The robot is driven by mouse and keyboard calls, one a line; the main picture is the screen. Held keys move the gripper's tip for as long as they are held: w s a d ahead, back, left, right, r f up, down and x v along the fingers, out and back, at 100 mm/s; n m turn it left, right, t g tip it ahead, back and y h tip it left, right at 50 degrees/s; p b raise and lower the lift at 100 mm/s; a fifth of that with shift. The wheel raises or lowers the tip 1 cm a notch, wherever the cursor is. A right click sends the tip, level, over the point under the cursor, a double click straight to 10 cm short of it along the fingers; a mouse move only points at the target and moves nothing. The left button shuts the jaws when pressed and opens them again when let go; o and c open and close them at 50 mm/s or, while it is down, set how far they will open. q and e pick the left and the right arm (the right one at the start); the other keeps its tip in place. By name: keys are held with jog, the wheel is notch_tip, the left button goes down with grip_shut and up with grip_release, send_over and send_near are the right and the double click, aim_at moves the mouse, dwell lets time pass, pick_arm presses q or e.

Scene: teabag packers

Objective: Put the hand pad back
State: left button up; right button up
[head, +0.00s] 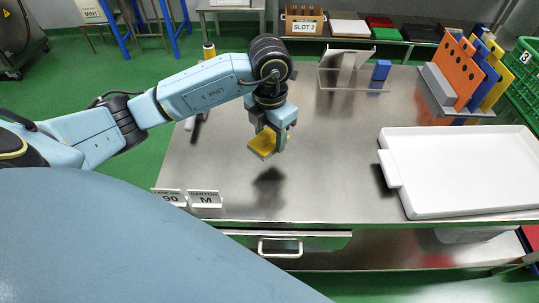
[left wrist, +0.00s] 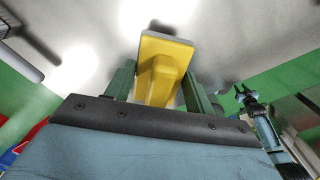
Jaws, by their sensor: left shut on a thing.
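My left gripper (head: 268,139) is shut on a yellow hand pad (head: 262,146) and holds it above the steel table (head: 330,180); a dark shadow lies on the tabletop below it. In the left wrist view the yellow pad (left wrist: 160,65) sits between the two green fingers of the left gripper (left wrist: 158,85), its flat face outward. My right gripper is not seen in the head view. An arm at the right edge of the left wrist view is too small to tell its jaw state.
A white tray (head: 460,168) covers the table's right side. Orange, blue and yellow boards (head: 453,72) stand in a rack at the back right. Small signs (head: 205,198) stand at the front left. The table's middle is clear.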

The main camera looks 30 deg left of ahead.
aim_at(270, 143)
pick_arm(q)
notch_tip(270, 143, down, 3)
jog(key=shift+f, duration=0.65)
jog(key=shift+f+b, duration=0.4)
jog(key=shift+f, duration=1.2)
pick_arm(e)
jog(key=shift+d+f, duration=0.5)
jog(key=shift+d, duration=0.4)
pick_arm(q)
jog(key=shift+f, duration=0.15)
jog(key=o, duration=1)
jog(key=shift+o, duration=0.2)
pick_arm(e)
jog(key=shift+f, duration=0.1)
